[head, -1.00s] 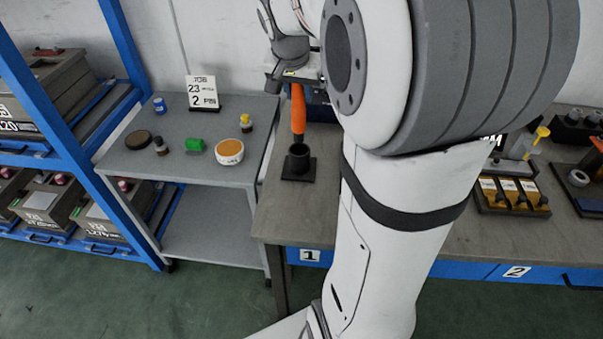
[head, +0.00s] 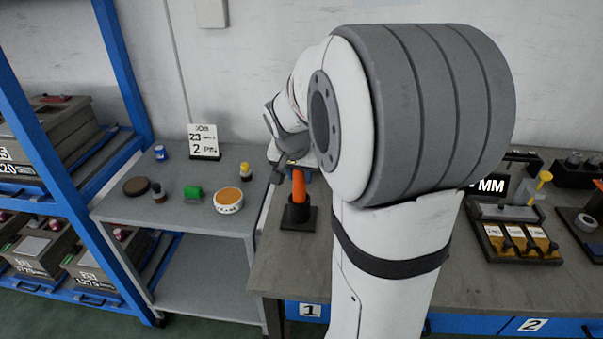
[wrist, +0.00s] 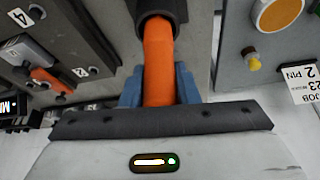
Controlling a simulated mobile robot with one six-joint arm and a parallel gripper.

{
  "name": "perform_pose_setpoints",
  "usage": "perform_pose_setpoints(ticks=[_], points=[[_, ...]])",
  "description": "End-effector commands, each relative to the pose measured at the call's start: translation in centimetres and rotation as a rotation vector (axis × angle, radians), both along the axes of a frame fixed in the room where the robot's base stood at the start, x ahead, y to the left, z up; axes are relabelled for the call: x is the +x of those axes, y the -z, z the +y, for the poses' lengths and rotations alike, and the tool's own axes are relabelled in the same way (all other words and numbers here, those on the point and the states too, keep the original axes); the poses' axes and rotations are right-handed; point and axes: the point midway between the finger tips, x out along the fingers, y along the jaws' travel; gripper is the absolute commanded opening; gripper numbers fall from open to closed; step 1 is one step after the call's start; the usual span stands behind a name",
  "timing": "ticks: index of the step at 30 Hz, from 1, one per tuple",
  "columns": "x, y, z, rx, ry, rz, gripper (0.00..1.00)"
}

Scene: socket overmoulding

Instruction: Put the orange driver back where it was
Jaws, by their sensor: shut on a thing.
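The orange driver (head: 299,187) stands upright in the head view, with its lower end inside the black round holder (head: 298,212) on the bench. In the wrist view the orange driver (wrist: 159,62) runs from between my fingers into the mouth of the black holder (wrist: 160,10). My gripper (wrist: 158,88) is shut on the driver's handle, with a blue finger on each side. In the head view my gripper is mostly hidden behind my arm, above the holder. How deep the driver sits in the holder is hidden.
A grey side table (head: 232,238) at left holds an orange-topped tub (head: 228,200), a green part (head: 193,192), small bottles and a job card (head: 204,142). A rack with orange pieces (head: 517,243) lies on the bench at right. A blue shelf stands far left.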

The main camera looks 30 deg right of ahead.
Motion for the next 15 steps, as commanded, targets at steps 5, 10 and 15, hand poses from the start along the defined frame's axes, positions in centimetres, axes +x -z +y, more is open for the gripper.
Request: perform_pose_setpoints(ticks=[5, 10, 15], points=[[0.03, 0.00, -0.03, 0.000, 0.001, -0.002, 0.00], [0.00, 0.21, -0.04, 0.000, 0.001, 0.000, 0.34], [-0.01, 0.20, -0.06, 0.000, 0.001, 0.000, 0.48]])
